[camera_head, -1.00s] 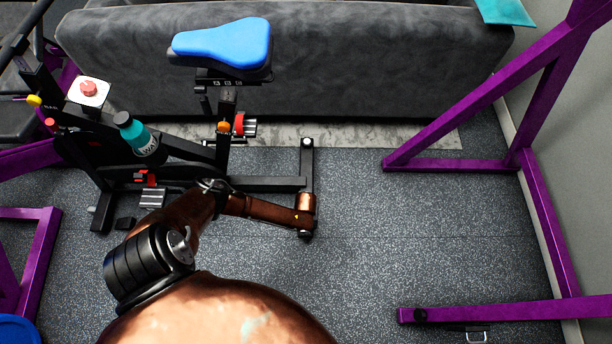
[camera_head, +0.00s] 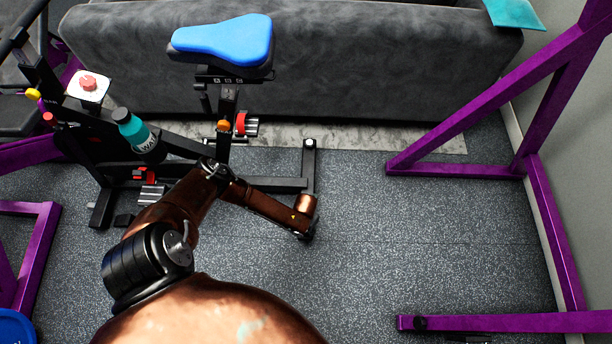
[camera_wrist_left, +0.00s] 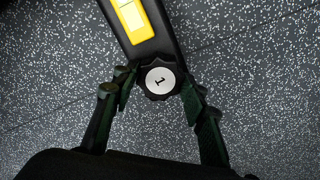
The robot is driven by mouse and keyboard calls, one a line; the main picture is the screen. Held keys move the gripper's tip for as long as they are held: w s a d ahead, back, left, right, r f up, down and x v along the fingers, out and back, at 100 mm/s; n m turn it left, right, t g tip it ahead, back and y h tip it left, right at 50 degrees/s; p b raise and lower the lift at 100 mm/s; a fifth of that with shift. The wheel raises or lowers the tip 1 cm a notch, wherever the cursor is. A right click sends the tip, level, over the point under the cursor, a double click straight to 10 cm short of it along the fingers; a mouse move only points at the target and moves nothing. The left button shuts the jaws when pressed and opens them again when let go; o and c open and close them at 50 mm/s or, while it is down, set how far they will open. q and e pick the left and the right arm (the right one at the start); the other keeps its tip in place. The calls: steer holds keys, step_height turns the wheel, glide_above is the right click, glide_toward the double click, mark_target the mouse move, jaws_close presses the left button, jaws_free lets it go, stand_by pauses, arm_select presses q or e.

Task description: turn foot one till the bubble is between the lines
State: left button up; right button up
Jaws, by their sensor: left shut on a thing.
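Foot one is a black scalloped knob with a white face marked "1" (camera_wrist_left: 160,80), at the end of a dark bar in the left wrist view. My left gripper (camera_wrist_left: 156,92) is shut on this knob, one finger at each side. A yellow level vial (camera_wrist_left: 133,18) sits on the bar just beyond the knob. It is cut by the top edge, and I cannot make out the bubble or its lines. In the head view my left arm reaches to the near end of the exercise bike's rear crossbar (camera_head: 309,165); my wrist hides foot one there. My right gripper is not in view.
The bike has a blue seat (camera_head: 222,38) and a teal bottle (camera_head: 138,134). A grey sofa (camera_head: 350,65) stands behind it. Purple rack frames (camera_head: 455,172) stand at right and left. The speckled floor between bike and right rack is clear.

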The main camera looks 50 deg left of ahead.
arm_select(q)
steer(key=shift+s+f, duration=0.1)
steer(key=shift+s, duration=0.15)
steer(key=o, duration=1.2)
steer(key=shift+w, duration=0.1)
steer(key=shift+c, duration=0.2)
steer(key=shift+w+r, duration=0.1)
steer(key=shift+r, duration=0.1)
step_height(320, 180, up, 12)
steer(key=shift+f, duration=0.15)
